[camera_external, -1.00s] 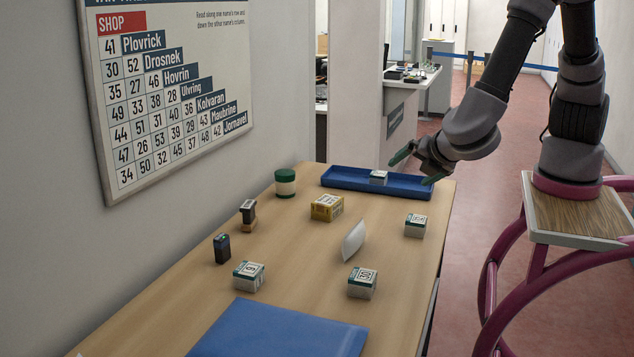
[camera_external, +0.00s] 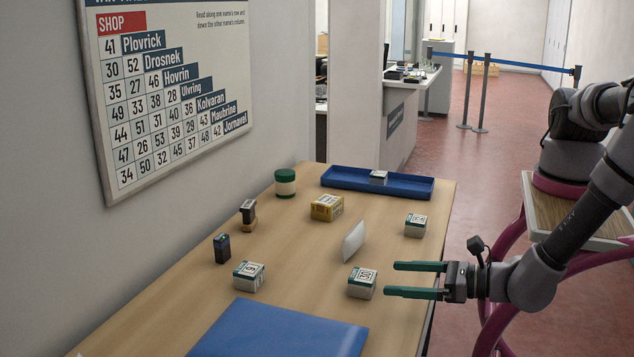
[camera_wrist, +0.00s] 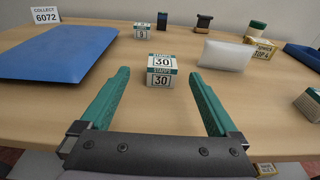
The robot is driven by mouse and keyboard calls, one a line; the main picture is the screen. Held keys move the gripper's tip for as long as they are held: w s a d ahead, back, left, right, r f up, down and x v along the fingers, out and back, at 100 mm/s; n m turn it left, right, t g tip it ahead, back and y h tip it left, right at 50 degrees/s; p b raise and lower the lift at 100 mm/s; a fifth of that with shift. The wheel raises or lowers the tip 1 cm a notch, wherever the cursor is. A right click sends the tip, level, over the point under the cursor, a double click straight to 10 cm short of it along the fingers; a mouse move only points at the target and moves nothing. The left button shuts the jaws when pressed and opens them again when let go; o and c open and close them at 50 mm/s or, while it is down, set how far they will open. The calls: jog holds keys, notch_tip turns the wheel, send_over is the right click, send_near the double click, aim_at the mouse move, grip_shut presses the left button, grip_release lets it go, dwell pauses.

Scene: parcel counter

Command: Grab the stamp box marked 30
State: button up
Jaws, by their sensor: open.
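The stamp box marked 30 (camera_wrist: 161,70) is white with a green band and stands on the table. In the wrist view it sits ahead of my gripper (camera_wrist: 160,85), roughly centred between the two green fingers and just beyond their tips. My gripper is open and empty. In the external view the same box (camera_external: 362,283) stands near the table's right edge, and my gripper (camera_external: 392,279) is level with it, just to its right, fingers pointing left. Another stamp box (camera_external: 249,276) stands to its left and reads as 9 in the wrist view (camera_wrist: 142,31).
A white wedge (camera_external: 354,241) stands behind the box. A blue folder (camera_external: 280,330) lies in front of it. Another stamp box (camera_external: 415,225), a yellow box (camera_external: 327,207), stamps, a jar (camera_external: 285,183) and a blue tray (camera_external: 335,183) holding a small box stand farther back.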

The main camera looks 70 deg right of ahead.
aim_at(367, 275)
jog(key=w, duration=0.3)
jog(key=w+f, duration=0.1)
jog(key=w, duration=0.2)
jog(key=shift+w+d+f, duration=0.15)
jog(key=shift+w+d, duration=0.05)
jog(key=shift+w, duration=0.15)
jog(key=c, duration=1.5)
